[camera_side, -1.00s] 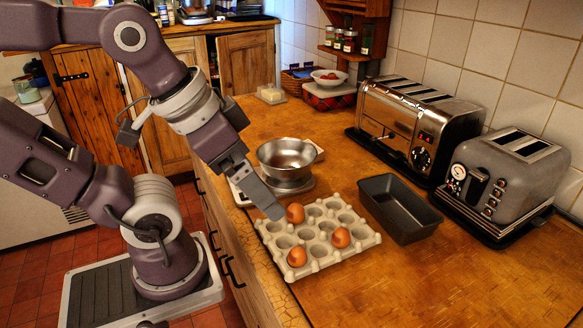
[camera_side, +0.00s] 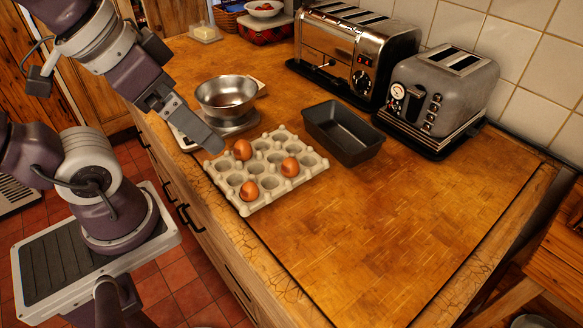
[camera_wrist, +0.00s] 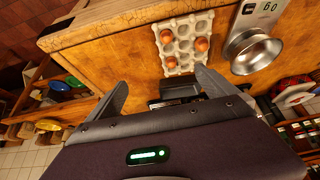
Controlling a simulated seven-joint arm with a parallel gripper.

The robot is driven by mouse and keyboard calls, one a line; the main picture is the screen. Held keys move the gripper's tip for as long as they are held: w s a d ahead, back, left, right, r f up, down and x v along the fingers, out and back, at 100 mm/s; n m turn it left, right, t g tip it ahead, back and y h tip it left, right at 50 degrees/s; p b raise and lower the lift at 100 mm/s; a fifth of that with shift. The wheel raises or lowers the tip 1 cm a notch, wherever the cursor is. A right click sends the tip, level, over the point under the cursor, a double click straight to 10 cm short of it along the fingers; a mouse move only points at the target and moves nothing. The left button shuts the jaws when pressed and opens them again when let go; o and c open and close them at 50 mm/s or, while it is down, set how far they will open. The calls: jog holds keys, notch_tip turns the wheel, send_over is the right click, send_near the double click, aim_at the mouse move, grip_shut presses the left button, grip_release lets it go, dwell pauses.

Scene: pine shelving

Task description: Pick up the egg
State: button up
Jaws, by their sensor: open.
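Three brown eggs sit in a pale egg carton (camera_side: 262,199) on the wooden counter. One egg (camera_side: 242,149) is at the carton's upper left edge, one (camera_side: 289,166) toward the right and one (camera_side: 249,190) at the lower left. My gripper (camera_side: 214,144) is just left of the upper-left egg in the side view, apart from it in the picture; its height above the counter is hard to tell. In the wrist view my gripper (camera_wrist: 160,76) has its fingers spread wide with nothing between them, and the carton (camera_wrist: 183,26) with the eggs lies beyond the fingertips.
A metal bowl (camera_side: 226,92) stands on a scale behind the carton, close to my gripper. A dark loaf tin (camera_side: 343,132) is right of the carton. A chrome toaster (camera_side: 352,52) and a grey toaster (camera_side: 436,95) stand by the wall. The counter's front right is clear.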

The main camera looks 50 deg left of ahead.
jog(key=c, duration=0.6)
jog(key=m+g, duration=0.6)
jog(key=m, duration=1.2)
send_over(290, 158)
jog(key=f, duration=1.5)
jog(key=shift+s, duration=0.25)
jog(key=f, duration=0.7)
jog(key=shift+w+d+f, duration=0.1)
jog(key=shift+w+f, duration=0.05)
jog(key=shift+w, duration=0.05)
